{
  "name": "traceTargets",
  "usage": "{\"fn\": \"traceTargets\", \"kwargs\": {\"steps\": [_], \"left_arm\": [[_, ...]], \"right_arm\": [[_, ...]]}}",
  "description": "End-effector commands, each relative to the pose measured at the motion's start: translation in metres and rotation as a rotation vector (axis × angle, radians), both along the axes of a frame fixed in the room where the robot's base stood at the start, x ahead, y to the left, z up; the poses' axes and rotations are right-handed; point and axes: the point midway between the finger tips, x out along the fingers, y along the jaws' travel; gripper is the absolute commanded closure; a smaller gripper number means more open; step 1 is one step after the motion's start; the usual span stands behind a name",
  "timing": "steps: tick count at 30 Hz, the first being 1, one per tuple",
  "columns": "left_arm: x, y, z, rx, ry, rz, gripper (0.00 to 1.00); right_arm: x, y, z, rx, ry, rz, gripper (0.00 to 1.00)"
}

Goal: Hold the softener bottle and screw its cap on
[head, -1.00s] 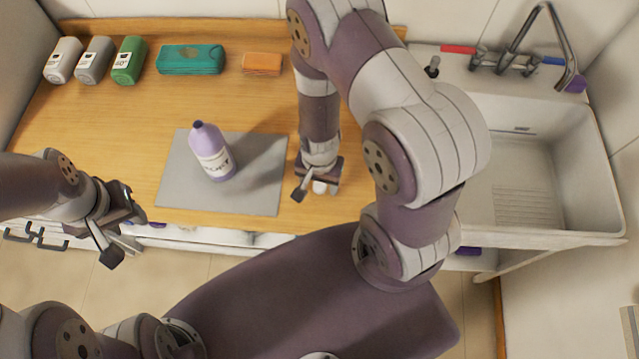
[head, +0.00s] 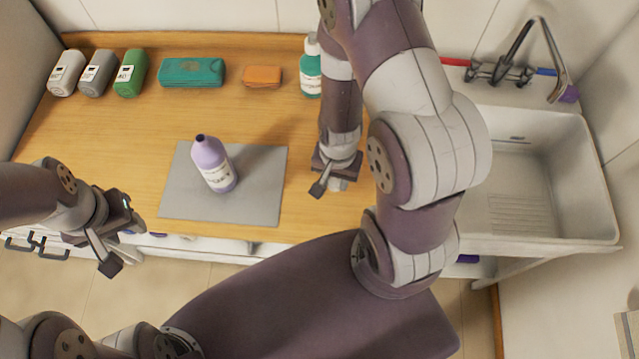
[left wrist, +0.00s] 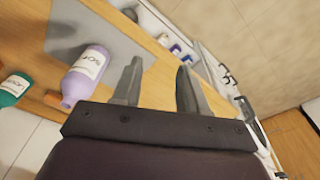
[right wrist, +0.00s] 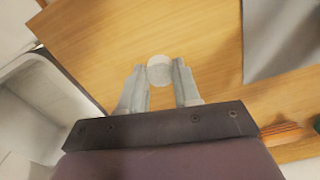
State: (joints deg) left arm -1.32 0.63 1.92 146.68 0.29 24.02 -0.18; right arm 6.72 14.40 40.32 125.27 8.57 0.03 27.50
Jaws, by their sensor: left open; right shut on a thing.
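The softener bottle (head: 214,168) is lavender with a white label. It stands upright on a grey mat (head: 180,205), with a dark open neck. The bottle also shows at the left of the left wrist view (left wrist: 88,68). My left gripper (head: 121,242) is open and empty, left of the mat near the counter's front edge. My right gripper (head: 334,185) is right of the mat, shut on a round white cap (right wrist: 159,70). In the head view the cap is mostly hidden by the fingers. Its height above the counter is hard to tell.
Grey and green bottles (head: 130,72), a teal pack (head: 192,73) and an orange block (head: 262,77) line the back of the counter. A teal bottle (head: 311,75) is partly behind my right arm. A sink (head: 530,180) is at the right.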

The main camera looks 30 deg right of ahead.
Motion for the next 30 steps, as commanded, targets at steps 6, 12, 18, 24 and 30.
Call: {"fn": "traceTargets", "kwargs": {"steps": [6, 12, 18, 24, 30], "left_arm": [[0.0, 0.0, 0.015, 0.0, 0.0, 0.0, 0.57], [0.0, 0.0, 0.014, 0.0, 0.0, 0.0, 0.57], [0.0, 0.0, 0.014, 0.0, 0.0, 0.0, 0.57], [0.0, 0.0, 0.014, 0.0, 0.0, 0.0, 0.57], [0.0, 0.0, 0.014, 0.0, 0.0, 0.0, 0.12]], "right_arm": [[-0.015, -0.045, 0.031, 0.0, 0.0, -0.008, 0.96], [-0.023, -0.069, 0.043, -0.001, -0.002, -0.003, 0.96], [-0.025, -0.075, 0.048, 0.0, 0.0, 0.001, 0.96], [-0.025, -0.075, 0.048, 0.0, 0.0, 0.001, 0.96], [-0.025, -0.075, 0.048, 0.0, 0.0, 0.001, 0.96]]}}
